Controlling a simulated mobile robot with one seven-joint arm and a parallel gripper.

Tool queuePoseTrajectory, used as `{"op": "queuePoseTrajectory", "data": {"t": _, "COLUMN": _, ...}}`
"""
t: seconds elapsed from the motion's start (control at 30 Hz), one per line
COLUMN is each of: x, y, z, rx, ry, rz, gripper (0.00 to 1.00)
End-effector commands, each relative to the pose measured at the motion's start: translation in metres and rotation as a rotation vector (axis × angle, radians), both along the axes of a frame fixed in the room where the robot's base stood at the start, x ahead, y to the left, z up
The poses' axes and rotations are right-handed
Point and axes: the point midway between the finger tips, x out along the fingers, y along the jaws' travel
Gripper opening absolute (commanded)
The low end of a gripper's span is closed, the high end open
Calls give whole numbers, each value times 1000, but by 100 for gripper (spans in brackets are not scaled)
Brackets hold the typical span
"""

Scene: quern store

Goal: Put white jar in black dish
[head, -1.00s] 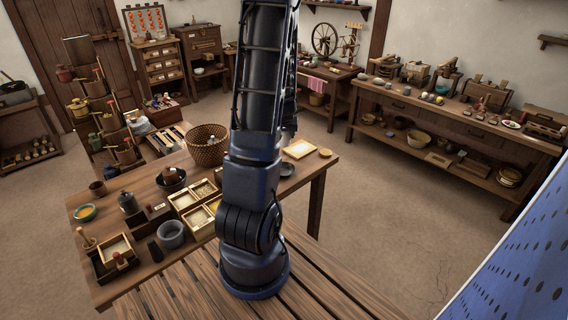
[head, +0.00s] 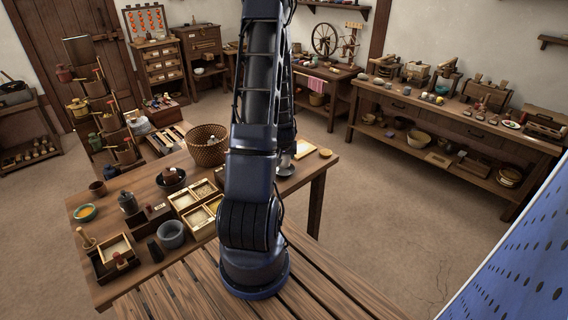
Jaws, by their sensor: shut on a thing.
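A black dish (head: 286,171) lies near the far right end of the wooden table, partly covered by my arm. My gripper (head: 288,157) is mostly hidden behind my upright arm. Its end shows just above the black dish, shut on a small pale thing that I take for the white jar. The jar is too hidden to tell whether it touches the dish.
A wicker basket (head: 206,146) stands left of my arm. Wooden boxes (head: 183,200), a dark bowl (head: 171,184) and a grey pot (head: 171,234) crowd the left side.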

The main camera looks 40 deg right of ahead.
Motion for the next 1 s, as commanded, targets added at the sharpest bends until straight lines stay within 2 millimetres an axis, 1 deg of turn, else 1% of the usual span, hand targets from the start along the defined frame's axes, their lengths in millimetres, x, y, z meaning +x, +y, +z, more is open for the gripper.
{"op": "queuePoseTrajectory", "data": {"t": 0.17, "x": 0, "y": 0, "z": -8, "rx": 0, "ry": 0, "rz": 1, "gripper": 25}}
{"op": "queuePoseTrajectory", "data": {"t": 0.4, "x": 0, "y": 1, "z": -33, "rx": 1, "ry": 2, "rz": 1, "gripper": 25}}
{"op": "queuePoseTrajectory", "data": {"t": 0.47, "x": 0, "y": 0, "z": -37, "rx": 0, "ry": 1, "rz": 1, "gripper": 25}}
{"op": "queuePoseTrajectory", "data": {"t": 0.87, "x": 0, "y": 0, "z": -41, "rx": -1, "ry": 0, "rz": 1, "gripper": 25}}
{"op": "queuePoseTrajectory", "data": {"t": 0.9, "x": 0, "y": 0, "z": -41, "rx": 0, "ry": 0, "rz": 1, "gripper": 63}}
{"op": "queuePoseTrajectory", "data": {"t": 1.0, "x": 0, "y": 0, "z": -41, "rx": 0, "ry": 0, "rz": 1, "gripper": 81}}
